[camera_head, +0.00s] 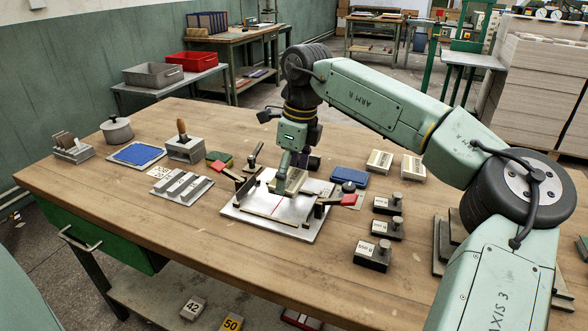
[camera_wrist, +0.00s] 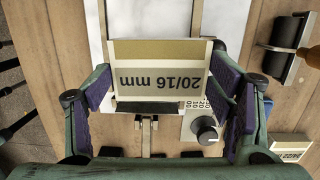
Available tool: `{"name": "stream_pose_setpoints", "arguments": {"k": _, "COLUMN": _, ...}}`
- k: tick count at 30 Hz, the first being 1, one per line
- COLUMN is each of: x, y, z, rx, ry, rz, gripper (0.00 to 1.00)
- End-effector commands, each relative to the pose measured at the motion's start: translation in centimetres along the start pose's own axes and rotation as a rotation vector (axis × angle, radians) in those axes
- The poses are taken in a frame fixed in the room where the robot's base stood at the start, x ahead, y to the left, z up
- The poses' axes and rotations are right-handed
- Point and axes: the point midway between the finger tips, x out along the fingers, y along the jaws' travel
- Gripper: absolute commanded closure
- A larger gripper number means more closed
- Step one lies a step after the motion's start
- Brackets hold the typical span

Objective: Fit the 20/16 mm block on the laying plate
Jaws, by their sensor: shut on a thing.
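The 20/16 mm block (camera_wrist: 160,76) is a cream and grey block with its label upside down in the wrist view. It also shows in the head view (camera_head: 291,181) above the back part of the laying plate. My gripper (camera_wrist: 165,95) is shut on it, with a purple-padded finger on each side. In the head view my gripper (camera_head: 292,165) points down at the plate's back edge. The laying plate (camera_head: 231,208) is a pale metal plate bearing a white sheet with a red line. Whether the block touches the plate cannot be told.
Black weights (camera_head: 371,254) stand right of the plate, and cream blocks (camera_head: 379,162) lie behind it. A slotted metal block (camera_head: 183,187), a blue pad (camera_head: 137,154) and a brush holder (camera_head: 185,149) stand left. A dial knob (camera_wrist: 207,133) sits close to the held block. The front table strip is clear.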

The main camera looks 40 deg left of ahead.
Motion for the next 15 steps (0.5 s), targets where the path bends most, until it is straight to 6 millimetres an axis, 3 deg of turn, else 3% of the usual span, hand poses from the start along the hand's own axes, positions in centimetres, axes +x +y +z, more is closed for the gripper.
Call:
{"name": "stream_pose_setpoints", "arguments": {"k": 6, "x": 1.2, "y": 1.2, "z": 1.2, "rx": 0.025, "ry": -0.006, "rz": -0.006, "gripper": 0.54}}
{"name": "stream_pose_setpoints", "arguments": {"k": 15, "x": 2.7, "y": 1.3, "z": 1.1, "rx": 0.028, "ry": -0.007, "rz": -0.007, "gripper": 0.54}}
